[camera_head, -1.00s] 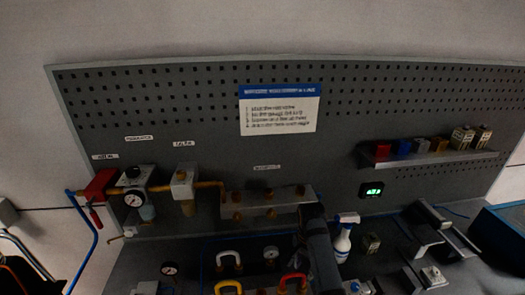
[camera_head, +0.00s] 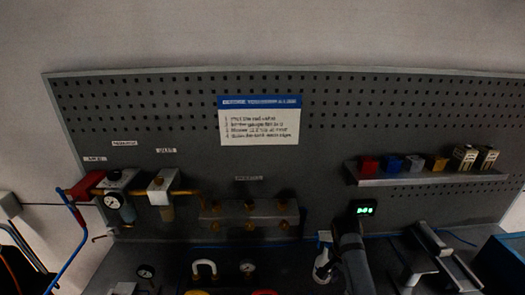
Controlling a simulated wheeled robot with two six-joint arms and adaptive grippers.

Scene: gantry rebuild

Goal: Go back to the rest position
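My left gripper is not in view.
A dark pegboard (camera_head: 200,110) fills the back. The air line with a gauge (camera_head: 112,202) and a manifold (camera_head: 250,214) are at left and centre. A shelf (camera_head: 430,176) holds several small blocks and boxes. Metal rails (camera_head: 432,262) lie at right, beside a blue-edged case (camera_head: 503,262).

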